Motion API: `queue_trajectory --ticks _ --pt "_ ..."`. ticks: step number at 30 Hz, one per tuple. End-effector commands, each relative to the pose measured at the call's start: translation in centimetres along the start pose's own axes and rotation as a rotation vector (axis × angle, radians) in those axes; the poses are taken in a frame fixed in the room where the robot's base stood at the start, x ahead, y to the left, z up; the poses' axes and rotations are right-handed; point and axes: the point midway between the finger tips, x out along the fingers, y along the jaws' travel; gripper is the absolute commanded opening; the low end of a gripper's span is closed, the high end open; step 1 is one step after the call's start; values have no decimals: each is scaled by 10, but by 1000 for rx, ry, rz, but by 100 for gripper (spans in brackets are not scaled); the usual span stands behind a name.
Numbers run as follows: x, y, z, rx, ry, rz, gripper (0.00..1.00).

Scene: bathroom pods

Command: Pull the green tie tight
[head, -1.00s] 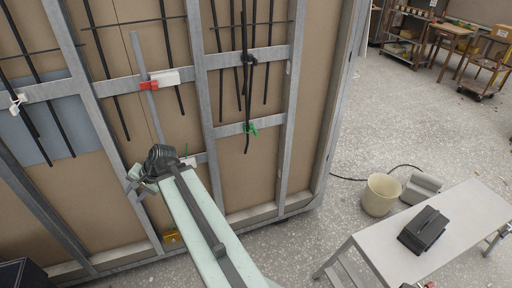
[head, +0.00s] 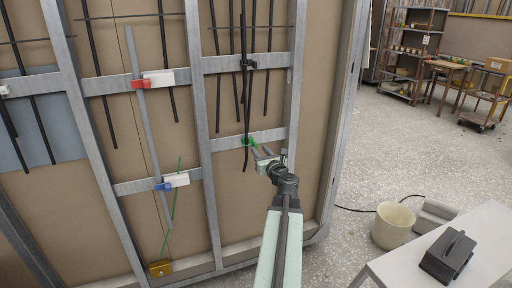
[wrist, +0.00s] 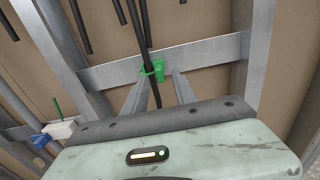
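The green tie (head: 249,142) is on the lower cross rail in the middle bay, around a hanging black cable (head: 246,110). In the wrist view the green tie (wrist: 158,70) shows as a thin loop around the cable with a small green block beside it on the rail. My gripper (head: 259,152) is just in front of the tie, a little to its right. In the wrist view my gripper (wrist: 160,80) has its two fingers apart, pointing at the rail, with the tie between and just beyond the tips. I cannot tell whether a finger touches it.
In the left bay a grey pipe (head: 147,110) runs through a red clip (head: 139,84) and a blue clip (head: 163,186), with a green strip (head: 177,205) nearby. Metal studs frame the bays. A bucket (head: 393,225) and a bench (head: 490,262) stand at right; floor beyond is open.

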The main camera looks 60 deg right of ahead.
Motion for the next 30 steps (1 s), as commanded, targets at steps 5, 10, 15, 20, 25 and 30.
queue_trajectory --ticks 5,10,15,20,25,30 --pt "38 -1 0 -1 0 2 33" --pt "57 -1 0 -2 1 1 33" --pt "57 0 0 -2 1 0 33" --pt "56 0 0 -3 1 0 2" --pt "56 -1 0 -3 1 0 0" --pt "56 -1 0 -3 1 -1 0"
